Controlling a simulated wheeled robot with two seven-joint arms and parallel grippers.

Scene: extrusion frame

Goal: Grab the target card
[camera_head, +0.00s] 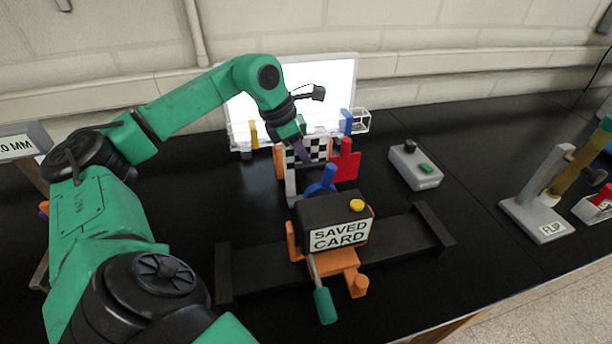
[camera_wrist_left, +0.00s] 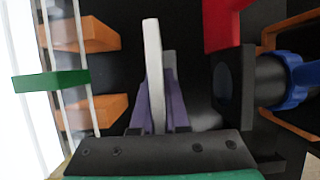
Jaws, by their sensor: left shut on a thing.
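A black-and-white checkered card (camera_head: 308,151) stands upright in front of the white panel, facing me. My left gripper (camera_head: 306,133) comes down on it from above. In the left wrist view, its purple fingers (camera_wrist_left: 160,105) are shut on a pale upright plate seen edge-on (camera_wrist_left: 153,65), which appears to be this card. My right gripper is not in view.
A black box labelled SAVED CARD (camera_head: 338,226) with a blue knob (camera_head: 328,176) stands in front on a dark rail (camera_head: 408,241). A white panel (camera_head: 325,85) is behind. A grey button box (camera_head: 415,165) and a FLIP stand (camera_head: 537,218) stand right. Orange brackets (camera_wrist_left: 95,36) are close by.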

